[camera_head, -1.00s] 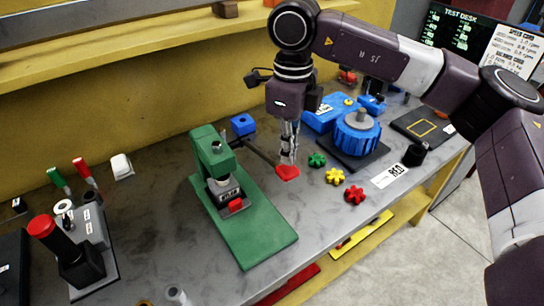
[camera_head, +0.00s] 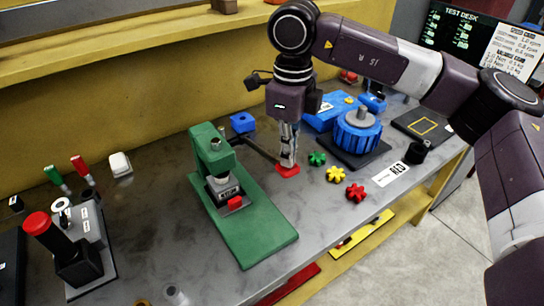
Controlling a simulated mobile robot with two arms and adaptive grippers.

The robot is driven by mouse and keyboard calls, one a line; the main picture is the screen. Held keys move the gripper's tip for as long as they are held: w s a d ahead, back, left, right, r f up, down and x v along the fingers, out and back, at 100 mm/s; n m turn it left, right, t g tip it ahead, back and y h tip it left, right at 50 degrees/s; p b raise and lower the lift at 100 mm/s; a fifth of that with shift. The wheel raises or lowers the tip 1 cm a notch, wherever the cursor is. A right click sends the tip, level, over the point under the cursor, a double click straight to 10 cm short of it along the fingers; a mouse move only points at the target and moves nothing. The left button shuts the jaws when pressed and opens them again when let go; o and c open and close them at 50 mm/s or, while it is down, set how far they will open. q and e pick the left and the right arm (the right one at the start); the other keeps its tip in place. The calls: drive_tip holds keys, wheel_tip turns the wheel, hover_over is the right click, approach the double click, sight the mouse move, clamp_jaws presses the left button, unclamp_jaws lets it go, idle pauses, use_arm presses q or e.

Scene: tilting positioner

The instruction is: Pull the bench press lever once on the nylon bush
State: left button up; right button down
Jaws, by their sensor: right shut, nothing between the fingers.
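The green bench press (camera_head: 207,140) stands on its long green base plate on the bench, left of the middle. Its dark lever (camera_head: 258,147) slopes down to the right from the press head toward my right gripper. My right gripper (camera_head: 288,163) points down at the lever's far end, its fingers shut with nothing between them. A red piece (camera_head: 288,170) shows just under the fingertips; whether they touch it, I cannot tell. My left gripper is out of view.
Green, yellow and red star knobs (camera_head: 335,174) lie right of my gripper. A blue round fixture (camera_head: 357,132) stands behind them. At left is a black post with a red top (camera_head: 37,222). A small blue block (camera_head: 243,122) sits behind the lever. Bare bench lies left of the press.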

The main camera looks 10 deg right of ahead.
wheel_tip(320, 180, down, 8)
drive_tip(key=b, duration=0.6)
drive_tip(key=shift+s, duration=0.15)
drive_tip(key=shift+r, duration=0.1)
wheel_tip(320, 180, up, 7)
drive_tip(key=p, duration=0.4)
drive_tip(key=shift+r+p, duration=0.2)
drive_tip(key=shift+p, duration=0.1)
drive_tip(key=shift+r+p, duration=2.15)
drive_tip(key=shift+r, duration=1.45)
drive_tip(key=shift+f, duration=0.1)
